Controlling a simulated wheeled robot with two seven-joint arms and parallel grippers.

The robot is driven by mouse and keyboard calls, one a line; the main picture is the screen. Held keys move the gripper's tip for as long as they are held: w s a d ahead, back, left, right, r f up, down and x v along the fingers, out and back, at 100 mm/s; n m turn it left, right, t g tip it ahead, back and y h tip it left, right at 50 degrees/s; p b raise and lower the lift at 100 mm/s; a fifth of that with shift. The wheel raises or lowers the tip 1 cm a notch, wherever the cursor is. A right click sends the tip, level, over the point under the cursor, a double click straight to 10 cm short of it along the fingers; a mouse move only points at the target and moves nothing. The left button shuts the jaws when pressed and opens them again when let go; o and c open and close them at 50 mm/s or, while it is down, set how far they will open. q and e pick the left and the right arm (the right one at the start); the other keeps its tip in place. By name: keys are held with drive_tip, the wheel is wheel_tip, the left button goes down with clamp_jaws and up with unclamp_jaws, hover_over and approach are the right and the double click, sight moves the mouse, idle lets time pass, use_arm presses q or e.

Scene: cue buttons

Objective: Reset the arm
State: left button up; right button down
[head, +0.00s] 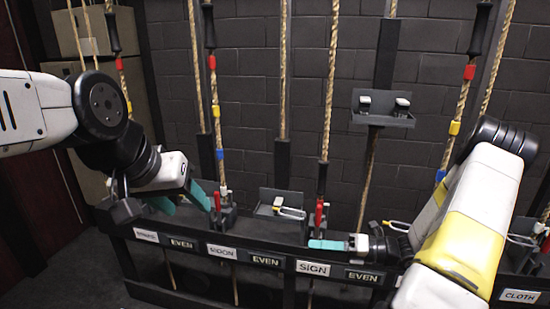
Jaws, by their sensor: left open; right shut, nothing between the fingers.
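My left gripper (182,202) hangs at the left, over the dark rail, with its two teal fingers spread apart and nothing between them. It is left of a red-handled lever (217,203) at the foot of a rope. My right gripper (320,244) points left in front of the rail, at the right of the middle. Its teal fingers are shut together and hold nothing. It is just below and in front of a second red-handled lever (319,212); I cannot tell whether they touch. My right forearm hides part of the rail.
The dark rail (270,232) carries labels such as SIGN (313,268) and EVEN (265,261). Several ropes (283,70) with coloured bands hang before a brick wall (250,100). Stacked boxes (95,32) are at the left.

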drive_tip(key=s+r+n+h, duration=0.4)
drive_tip(key=r+n, duration=0.4)
drive_tip(key=n, duration=0.3)
drive_tip(key=s+r+n+t+h, duration=0.1)
drive_tip(key=s+r+n+h, duration=0.4)
drive_tip(key=r+n, duration=0.3)
drive_tip(key=s+a+r+n+h, duration=0.1)
drive_tip(key=s+r+n+h, duration=0.4)
drive_tip(key=r+n, duration=0.4)
drive_tip(key=n, duration=0.5)
drive_tip(key=shift+n+t+h, duration=0.3)
drive_tip(key=shift+n, duration=0.1)
